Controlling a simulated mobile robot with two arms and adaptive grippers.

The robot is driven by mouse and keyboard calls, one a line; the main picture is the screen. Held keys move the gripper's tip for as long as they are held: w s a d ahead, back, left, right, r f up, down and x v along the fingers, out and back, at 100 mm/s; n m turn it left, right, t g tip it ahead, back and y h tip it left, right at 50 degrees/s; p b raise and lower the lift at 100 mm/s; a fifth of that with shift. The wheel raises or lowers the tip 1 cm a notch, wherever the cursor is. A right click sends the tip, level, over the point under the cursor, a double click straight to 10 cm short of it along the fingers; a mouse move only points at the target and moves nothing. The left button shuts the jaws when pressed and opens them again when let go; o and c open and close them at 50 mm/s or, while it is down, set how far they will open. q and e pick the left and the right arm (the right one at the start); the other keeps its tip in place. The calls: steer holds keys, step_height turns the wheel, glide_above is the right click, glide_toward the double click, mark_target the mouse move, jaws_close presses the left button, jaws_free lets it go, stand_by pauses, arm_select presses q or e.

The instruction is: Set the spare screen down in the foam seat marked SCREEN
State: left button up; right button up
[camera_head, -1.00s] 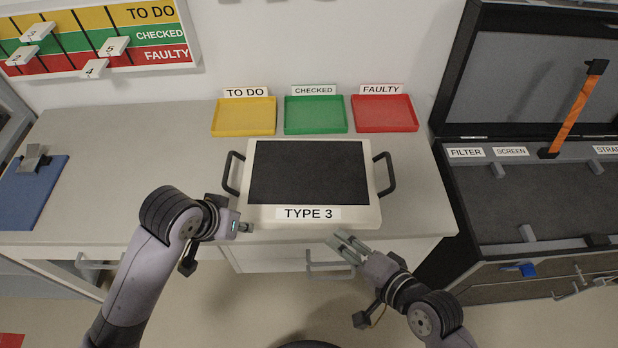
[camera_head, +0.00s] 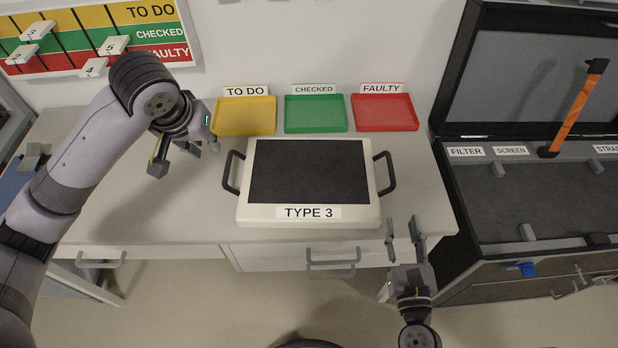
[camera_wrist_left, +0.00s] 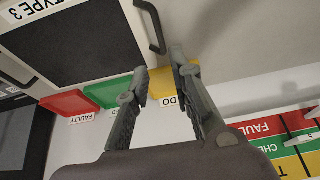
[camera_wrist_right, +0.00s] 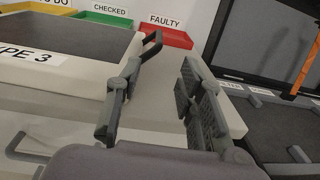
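The spare screen (camera_head: 308,215), a cream panel with a dark face, a TYPE 3 label and a dark handle on each side, lies flat on the counter. My left gripper (camera_head: 215,148) is open and empty, above the counter left of the screen's left handle (camera_head: 230,172); that handle also shows in the left wrist view (camera_wrist_left: 152,26). My right gripper (camera_head: 404,226) is open and empty, in front of and right of the screen, below its right handle (camera_head: 385,172).
Yellow (camera_head: 232,116), green (camera_head: 316,114) and red (camera_head: 385,112) trays stand behind the screen. The open case's lid (camera_head: 520,80) rises at the back right, and an orange strap (camera_head: 574,115) stands up from the case. A status board (camera_head: 150,35) hangs on the wall. The counter's left part is bare.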

mark_target(227, 165)
steer(key=shift+w, duration=0.1)
